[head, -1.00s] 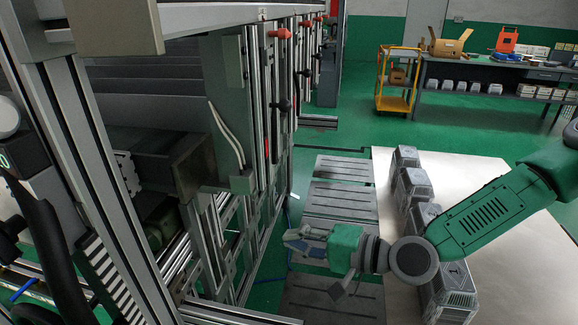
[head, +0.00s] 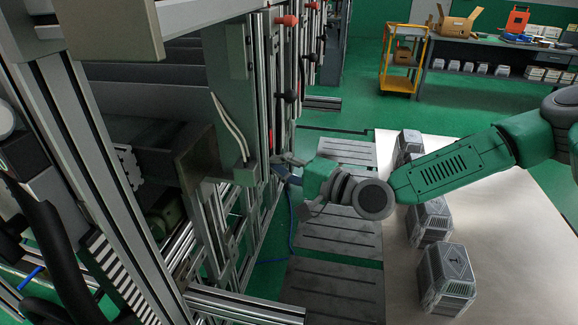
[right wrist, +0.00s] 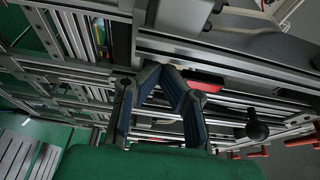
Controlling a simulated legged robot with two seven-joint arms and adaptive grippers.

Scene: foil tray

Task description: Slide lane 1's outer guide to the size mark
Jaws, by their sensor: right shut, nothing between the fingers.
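My right gripper (head: 280,166) reaches in from the right to the metal frame in the head view. Its fingertips are close to an upright rail (head: 272,110) and the grey-green block (head: 246,175); I cannot tell whether they touch. In the right wrist view the dark-blue fingers (right wrist: 166,72) meet at their tips with nothing between them, in front of a silver rail (right wrist: 215,58). A red piece (right wrist: 206,86) shows just behind the right finger. I cannot tell which part is lane 1's outer guide, and no size mark is readable. My left gripper is not in view.
A black knob (head: 290,96) and an orange-red knob (head: 287,20) stick out from the frame above my gripper. Grey slotted plates (head: 334,285) lie below. A yellow cart (head: 400,78) stands farther back.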

